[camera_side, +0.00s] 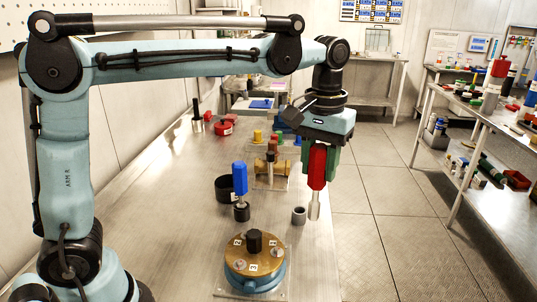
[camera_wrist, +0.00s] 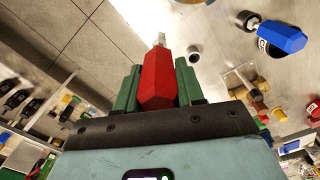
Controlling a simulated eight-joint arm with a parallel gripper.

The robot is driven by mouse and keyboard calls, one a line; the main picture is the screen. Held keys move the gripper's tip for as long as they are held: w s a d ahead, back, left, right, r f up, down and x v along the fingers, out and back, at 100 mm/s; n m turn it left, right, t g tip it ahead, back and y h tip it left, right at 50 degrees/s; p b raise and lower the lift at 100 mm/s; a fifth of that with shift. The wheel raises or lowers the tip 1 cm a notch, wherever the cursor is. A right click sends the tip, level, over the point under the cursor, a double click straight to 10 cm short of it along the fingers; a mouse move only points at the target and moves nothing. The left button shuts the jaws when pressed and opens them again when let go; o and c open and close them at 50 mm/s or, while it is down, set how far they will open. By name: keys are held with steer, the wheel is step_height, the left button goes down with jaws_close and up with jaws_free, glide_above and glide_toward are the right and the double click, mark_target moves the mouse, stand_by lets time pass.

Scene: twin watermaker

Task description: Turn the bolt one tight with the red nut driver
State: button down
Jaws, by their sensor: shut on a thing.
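My gripper (camera_side: 317,165) is shut on the red nut driver (camera_side: 316,170), which hangs upright with its metal shaft down, beside the grey ring holder (camera_side: 298,215) and to its right. In the wrist view the red handle (camera_wrist: 158,80) sits between the green fingers, its shaft tip pointing away. The round housing (camera_side: 240,278) with a brass lid (camera_side: 236,256) stands at the front, left of and nearer than the driver. Bolt heads and small number labels sit around a dark central hex knob (camera_side: 254,240). The labels are too small to tell surely which bolt is one.
A blue nut driver (camera_side: 240,178) stands upright in a dark holder behind the housing. A black cup (camera_side: 226,189) and a brass valve block (camera_side: 264,170) with coloured caps stand farther back. The bench's right edge is close to the red driver.

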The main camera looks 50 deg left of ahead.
steer(key=s+a+f+n, duration=0.1)
steer(key=s+f+n, duration=0.2)
steer(key=s+n, duration=0.4)
steer(key=shift+s+a, duration=0.3)
steer(key=shift+s, duration=0.4)
steer(key=shift+f, duration=1.15)
stand_by(0.6)
steer(key=m, duration=1.9)
steer(key=shift+d, duration=0.3)
stand_by(0.7)
steer(key=shift+r, duration=0.1)
